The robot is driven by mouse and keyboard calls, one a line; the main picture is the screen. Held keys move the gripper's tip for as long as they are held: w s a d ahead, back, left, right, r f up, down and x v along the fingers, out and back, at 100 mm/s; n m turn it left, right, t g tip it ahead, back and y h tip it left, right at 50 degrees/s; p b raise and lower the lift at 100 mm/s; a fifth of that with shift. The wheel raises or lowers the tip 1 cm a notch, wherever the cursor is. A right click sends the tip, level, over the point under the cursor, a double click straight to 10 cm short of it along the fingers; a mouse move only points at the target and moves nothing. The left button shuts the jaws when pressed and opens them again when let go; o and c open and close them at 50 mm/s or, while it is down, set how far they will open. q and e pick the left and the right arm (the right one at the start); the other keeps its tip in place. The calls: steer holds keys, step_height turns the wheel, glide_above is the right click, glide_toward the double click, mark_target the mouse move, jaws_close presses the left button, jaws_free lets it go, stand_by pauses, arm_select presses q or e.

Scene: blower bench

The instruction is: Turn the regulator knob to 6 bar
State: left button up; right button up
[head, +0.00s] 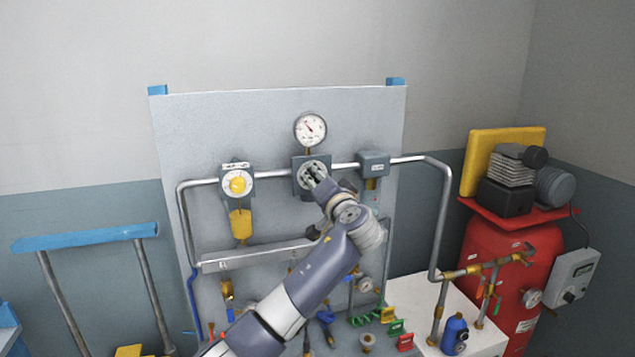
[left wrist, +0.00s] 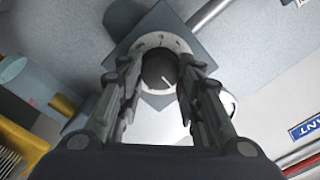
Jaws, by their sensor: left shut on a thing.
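The regulator knob (left wrist: 160,70) is a dark round knob with a light pointer line. It sits in the middle of a pale dial ring (left wrist: 178,42) on a grey square block, seen in the left wrist view. My left gripper (left wrist: 163,82) has one finger on each side of the knob and is shut on it. In the head view my left gripper (head: 318,178) reaches the regulator block (head: 298,177) and hides much of the dial. A round white pressure gauge (head: 310,129) stands above the block. Its reading is too small to tell. My right gripper is not in view.
Left of the regulator is a dial with a yellow centre (head: 237,183) above a yellow bowl. A grey box (head: 373,164) sits to the right. A steel pipe (head: 440,215) runs around the panel. A red compressor tank (head: 505,255) stands at the right.

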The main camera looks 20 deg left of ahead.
arm_select(q)
steer(key=shift+d+f+m+p, duration=0.15)
steer(key=shift+m+p, duration=1.15)
steer(key=shift+m, duration=1.9)
steer(key=shift+a+f+m+p, duration=0.1)
steer(key=shift+m+p, duration=1.2)
steer(key=shift+m, duration=1.9)
steer(key=o, duration=1.1)
steer(key=shift+c, duration=0.2)
steer(key=shift+d, duration=0.1)
